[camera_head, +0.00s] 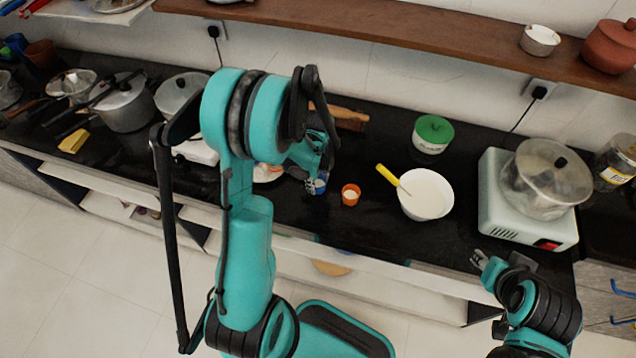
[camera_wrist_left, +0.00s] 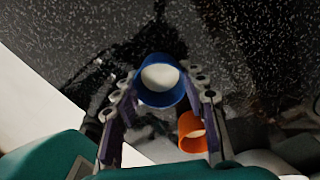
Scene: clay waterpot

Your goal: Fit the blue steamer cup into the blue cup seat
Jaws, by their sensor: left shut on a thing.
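The blue steamer cup (camera_wrist_left: 160,82) is between the two fingers of my left gripper (camera_wrist_left: 165,100) in the left wrist view, with white contents inside. My left gripper (camera_head: 314,178) is shut on it. In the head view the blue cup (camera_head: 318,185) shows small at the fingertips, above the black counter; I cannot tell its exact height. An orange cup (camera_head: 351,194) with white contents stands just right of it, and it also shows in the left wrist view (camera_wrist_left: 192,133). I cannot make out the blue cup seat. My right gripper (camera_head: 497,262) is open at the counter's front edge.
A white bowl (camera_head: 427,196) with a yellow-handled tool (camera_head: 388,175) and a green-lidded jar (camera_head: 433,134) stand right of the cups. A pale appliance (camera_head: 515,205) bears a lidded pot (camera_head: 546,183). Several pots stand at left. My left arm hides part of the counter.

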